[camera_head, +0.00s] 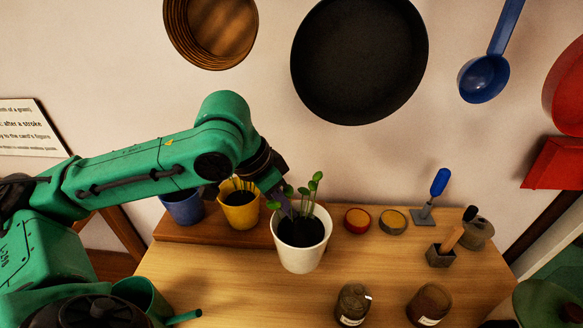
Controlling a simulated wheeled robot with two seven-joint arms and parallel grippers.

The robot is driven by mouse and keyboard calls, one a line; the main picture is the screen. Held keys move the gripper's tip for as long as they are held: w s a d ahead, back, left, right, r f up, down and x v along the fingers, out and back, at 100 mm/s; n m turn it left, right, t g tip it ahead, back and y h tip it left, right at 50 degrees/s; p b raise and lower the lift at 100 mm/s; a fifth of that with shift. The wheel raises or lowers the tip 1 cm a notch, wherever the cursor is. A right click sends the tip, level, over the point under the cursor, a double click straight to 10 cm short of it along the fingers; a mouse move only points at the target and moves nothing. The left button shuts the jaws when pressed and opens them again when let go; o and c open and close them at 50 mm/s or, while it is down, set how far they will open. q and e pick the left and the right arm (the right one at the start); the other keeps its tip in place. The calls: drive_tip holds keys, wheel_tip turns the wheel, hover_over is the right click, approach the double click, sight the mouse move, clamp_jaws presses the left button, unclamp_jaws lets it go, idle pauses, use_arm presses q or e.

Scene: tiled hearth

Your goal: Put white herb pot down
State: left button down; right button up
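The white herb pot (300,258), with dark soil and green leafy stems, shows near the middle of the camera_head view, over the wooden table. My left gripper (286,206) reaches down from the left to its back-left rim and appears shut on it. The fingertips are partly hidden by the rim and leaves. The pot looks upright. I cannot tell whether its base touches the wood. My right gripper is not in view.
A yellow pot (239,214) and a blue pot (183,208) stand to the left on a raised board. Two small round tins (393,222), a blue-handled trowel (427,212) and two jars (430,303) are to the right.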

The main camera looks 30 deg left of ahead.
use_arm(q)
drive_tip(key=w+a+p, duration=0.5)
drive_tip(key=w+a, duration=0.1)
drive_tip(key=w, duration=0.7)
wheel_tip(320, 180, down, 7)
drive_tip(key=p, duration=0.1)
drive_tip(key=shift+w+a+p, duration=0.15)
drive_tip(key=shift+a+p, duration=0.2)
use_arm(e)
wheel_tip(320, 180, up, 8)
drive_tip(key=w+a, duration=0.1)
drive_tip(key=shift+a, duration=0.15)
use_arm(q)
drive_tip(key=shift+f, duration=0.15)
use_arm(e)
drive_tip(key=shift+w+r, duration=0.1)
use_arm(q)
drive_tip(key=c, duration=1.1)
unclamp_jaws()
drive_tip(key=shift+o, duration=0.2)
